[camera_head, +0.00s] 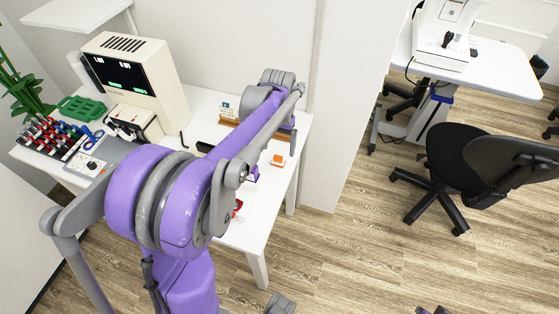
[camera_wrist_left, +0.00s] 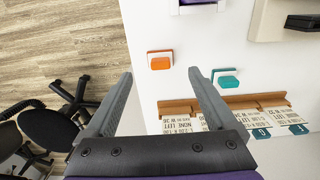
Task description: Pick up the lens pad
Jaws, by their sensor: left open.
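No lens pad is clearly named by its looks. The orange pad also shows in the head view (camera_head: 278,161); I cannot make out the teal pad there. My left gripper (camera_wrist_left: 160,73) is open and empty above the table's right end. In the wrist view the orange pad appears between its fingertips and the teal pad beside the right finger. In the head view my arm partly hides this gripper (camera_head: 289,136). My right gripper is not identifiable.
A wooden rack with printed cards (camera_wrist_left: 255,105) stands near the pads, at the table's back. A cream machine (camera_head: 135,72), a rack of red and blue items (camera_head: 60,137) and a green tray (camera_head: 82,109) stand at the left. Black chairs (camera_head: 480,160) stand on the floor right.

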